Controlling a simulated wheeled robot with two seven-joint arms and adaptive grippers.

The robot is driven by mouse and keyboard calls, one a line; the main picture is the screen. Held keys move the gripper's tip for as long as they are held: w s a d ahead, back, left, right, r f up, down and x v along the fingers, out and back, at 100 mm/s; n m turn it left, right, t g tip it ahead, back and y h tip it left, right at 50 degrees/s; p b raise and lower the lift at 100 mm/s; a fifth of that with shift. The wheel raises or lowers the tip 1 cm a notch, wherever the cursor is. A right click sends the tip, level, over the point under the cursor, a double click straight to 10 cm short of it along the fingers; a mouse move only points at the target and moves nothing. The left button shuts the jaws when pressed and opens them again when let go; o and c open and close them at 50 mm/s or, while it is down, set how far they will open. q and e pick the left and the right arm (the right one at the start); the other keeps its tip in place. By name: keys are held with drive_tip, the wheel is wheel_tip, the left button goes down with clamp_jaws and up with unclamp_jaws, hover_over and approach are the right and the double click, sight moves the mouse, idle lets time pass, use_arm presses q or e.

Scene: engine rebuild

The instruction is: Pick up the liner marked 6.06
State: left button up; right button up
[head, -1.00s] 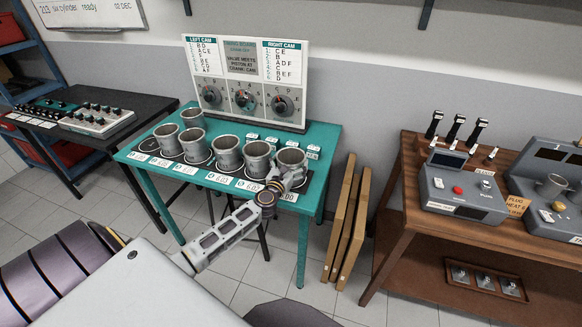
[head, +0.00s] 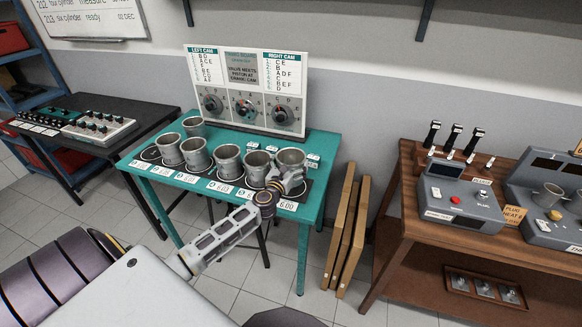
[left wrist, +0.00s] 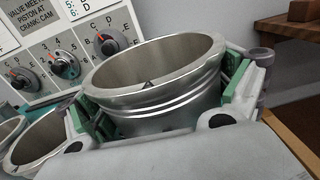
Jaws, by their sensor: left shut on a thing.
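My left gripper (head: 284,183) is shut on the rightmost metal liner (head: 291,157) at the right end of the teal table. In the left wrist view the held liner (left wrist: 155,80) sits upright to slightly tilted between the green pads of the gripper (left wrist: 160,112). Its bottom is hidden by the gripper, so I cannot tell how far it is off the table. No marking is readable on it. The card (head: 287,205) in front of its spot seems to read 6.00; the other cards are too small to read surely. My right gripper is not in view.
Several other liners stand on the teal table (head: 318,185), the nearest (head: 257,166) close to the left of my gripper. A control board (head: 248,90) stands behind them. Wooden boards (head: 345,235) lean right of the table, before a brown bench (head: 405,222).

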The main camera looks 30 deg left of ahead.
use_arm(q)
wheel_tip(320, 180, up, 6)
drive_tip(key=shift+f+p, duration=0.15)
drive_tip(key=shift+p, duration=0.65)
